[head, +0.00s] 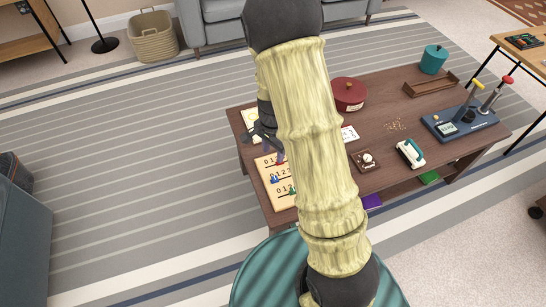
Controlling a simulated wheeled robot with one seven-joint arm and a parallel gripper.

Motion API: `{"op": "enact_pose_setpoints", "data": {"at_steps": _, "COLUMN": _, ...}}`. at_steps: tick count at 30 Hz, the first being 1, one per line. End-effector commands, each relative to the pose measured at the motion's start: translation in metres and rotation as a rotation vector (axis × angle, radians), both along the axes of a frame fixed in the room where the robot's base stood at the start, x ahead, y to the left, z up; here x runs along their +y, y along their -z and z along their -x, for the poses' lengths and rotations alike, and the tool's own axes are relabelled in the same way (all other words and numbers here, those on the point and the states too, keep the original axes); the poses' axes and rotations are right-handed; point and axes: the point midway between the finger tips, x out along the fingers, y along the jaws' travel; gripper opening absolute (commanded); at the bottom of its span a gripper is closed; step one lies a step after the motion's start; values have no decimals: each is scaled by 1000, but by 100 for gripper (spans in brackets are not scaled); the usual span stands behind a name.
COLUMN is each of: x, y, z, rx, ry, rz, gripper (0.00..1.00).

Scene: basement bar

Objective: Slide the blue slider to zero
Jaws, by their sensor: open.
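A pale wooden slider board (268,195) lies at the left end of the brown low table, with rows of printed numbers starting at 0. The blue slider (274,180) shows as a small blue knob on the middle row, near the low numbers; its exact number is too small to tell. A green slider (291,190) sits on the row below. My arm hides the right part of the board. My gripper (267,143) is open above the far edge of the board, apart from the blue slider, and looks empty.
The brown table (388,95) also holds a red lidded pot (348,94), a teal pot (433,59), a wooden tray (431,88), a small brown box (366,160), a white-green device (410,153) and a blue lever panel (460,124). Striped carpet (140,160) lies open at left.

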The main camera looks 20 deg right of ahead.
Motion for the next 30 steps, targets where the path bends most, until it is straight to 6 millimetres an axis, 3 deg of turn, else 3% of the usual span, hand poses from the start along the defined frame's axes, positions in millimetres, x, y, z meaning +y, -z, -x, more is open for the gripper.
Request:
{"op": "enact_pose_setpoints", "data": {"at_steps": 1, "x": 0, "y": -12, "z": -1, "rx": -3, "ry": 0, "rz": 1, "gripper": 42}}
{"op": "enact_pose_setpoints", "data": {"at_steps": 6, "x": 0, "y": -27, "z": 0, "rx": 0, "ry": 0, "rz": 0, "gripper": 42}}
{"op": "enact_pose_setpoints", "data": {"at_steps": 24, "x": 0, "y": -29, "z": 0, "rx": -1, "ry": -3, "rz": -1, "gripper": 42}}
{"op": "enact_pose_setpoints", "data": {"at_steps": 30, "x": 0, "y": -50, "z": 13, "rx": -31, "ry": -124, "rz": -9, "gripper": 42}}
